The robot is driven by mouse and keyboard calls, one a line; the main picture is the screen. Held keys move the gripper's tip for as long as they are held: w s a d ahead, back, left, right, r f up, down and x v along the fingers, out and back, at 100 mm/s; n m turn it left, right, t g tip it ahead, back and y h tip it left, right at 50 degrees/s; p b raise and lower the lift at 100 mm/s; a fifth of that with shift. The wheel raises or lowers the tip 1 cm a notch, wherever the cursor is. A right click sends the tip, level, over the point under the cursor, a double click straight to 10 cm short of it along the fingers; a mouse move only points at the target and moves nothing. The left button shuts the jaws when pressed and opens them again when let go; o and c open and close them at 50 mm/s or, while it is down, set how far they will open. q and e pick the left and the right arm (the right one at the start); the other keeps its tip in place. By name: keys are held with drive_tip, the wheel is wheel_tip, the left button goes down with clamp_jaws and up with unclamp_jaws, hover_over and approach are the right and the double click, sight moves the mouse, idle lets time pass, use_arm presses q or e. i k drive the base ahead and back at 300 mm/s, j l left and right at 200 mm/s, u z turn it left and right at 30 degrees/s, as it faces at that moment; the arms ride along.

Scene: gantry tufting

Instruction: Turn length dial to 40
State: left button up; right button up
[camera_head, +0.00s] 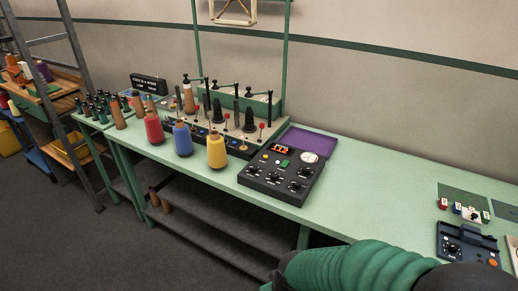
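A dark control box (263,188) stands on the green table, a little right of the middle. Its sloped top carries several black knobs with pale marks around them, a small red-lit display (281,148), a green button (285,163) and a round white gauge (309,157). The labels are too small to read, so I cannot tell which knob is the length dial or where it points. A green ribbed sleeve of my arm (360,268) shows at the bottom edge. Neither gripper is in view.
Red, blue and yellow yarn cones (217,152) stand left of the box, before a machine with levers and a green frame. A purple sheet (308,141) lies behind the box. A dark blue device (467,243) stands at the right. The table (370,190) between is clear.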

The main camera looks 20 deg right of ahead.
sight(254, 169)
drive_tip(key=i+z, duration=0.15)
drive_tip(key=z, duration=0.3)
drive_tip(key=i+z, duration=0.2)
drive_tip(key=z, duration=0.3)
drive_tip(key=i+j+z, duration=0.1)
drive_tip(key=z, duration=0.35)
